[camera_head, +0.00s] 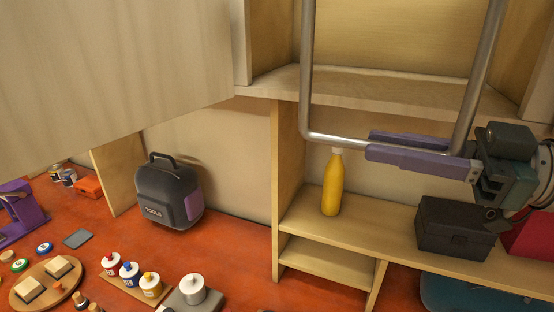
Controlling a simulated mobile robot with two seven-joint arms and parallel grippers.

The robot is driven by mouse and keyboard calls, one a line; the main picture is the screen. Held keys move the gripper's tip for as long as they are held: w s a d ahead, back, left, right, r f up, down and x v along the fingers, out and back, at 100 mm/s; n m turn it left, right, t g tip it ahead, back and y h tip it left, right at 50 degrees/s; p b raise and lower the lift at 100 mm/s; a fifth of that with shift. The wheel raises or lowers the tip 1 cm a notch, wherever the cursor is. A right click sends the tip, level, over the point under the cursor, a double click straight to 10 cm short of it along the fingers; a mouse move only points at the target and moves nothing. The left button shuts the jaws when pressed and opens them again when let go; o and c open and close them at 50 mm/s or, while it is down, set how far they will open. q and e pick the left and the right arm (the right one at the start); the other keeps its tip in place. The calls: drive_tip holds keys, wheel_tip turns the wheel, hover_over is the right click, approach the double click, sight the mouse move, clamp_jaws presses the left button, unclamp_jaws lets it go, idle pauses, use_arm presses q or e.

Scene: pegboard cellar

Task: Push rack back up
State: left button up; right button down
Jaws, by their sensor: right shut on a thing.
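The rack shows as a U-shaped grey metal bar (306,70) hanging in front of the open upper cabinet (400,88) at the right. Its two uprights run out of the top of the view, so the rest of it is hidden. My right gripper (369,144) comes in from the right. Its purple fingers are shut on the bar's horizontal bottom part, one above and one below it. The bar hangs lower than the cabinet floor, in front of the shelf opening. My left gripper is not in view.
A yellow bottle (332,188) and a dark box (452,228) stand on the lower shelf, near the gripper. A large wooden panel (110,60) fills the upper left. A black tool case (170,195) and several small items stand on the red surface (235,238).

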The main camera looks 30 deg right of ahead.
drive_tip(key=w+d+r+p, duration=0.1)
drive_tip(key=w+d+r, duration=0.1)
drive_tip(key=r, duration=0.4)
drive_tip(key=shift+w+d+p, duration=0.35)
drive_tip(key=shift+d, duration=0.2)
drive_tip(key=c, duration=0.9)
unclamp_jaws()
drive_tip(key=shift+o, duration=0.3)
drive_tip(key=shift+f, duration=0.1)
drive_tip(key=v, duration=1)
